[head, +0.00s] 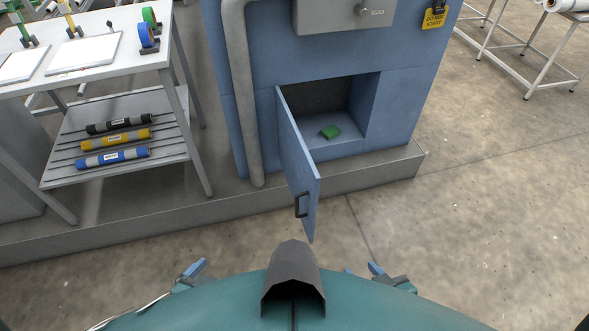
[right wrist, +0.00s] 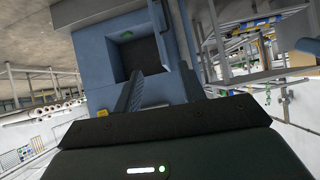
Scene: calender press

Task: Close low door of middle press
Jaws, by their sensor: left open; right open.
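The middle press (head: 410,50) is a blue cabinet with a low square opening. Its low door (head: 303,165) is hinged on the opening's left side and stands swung wide out toward me. A dark handle (head: 301,204) is on the door near its free edge. A green block (head: 330,132) lies inside the opening; it also shows in the right wrist view (right wrist: 125,35). My left gripper (head: 192,270) is open, low and left of the door. My right gripper (head: 385,275) is open, low and right of the door. Both appear empty and apart from the door.
A grey plinth (head: 395,169) runs under the press. A white table (head: 110,50) with a lower shelf of colored rolls (head: 115,138) stands to the left. A grey pipe (head: 240,90) runs down the press's left side.

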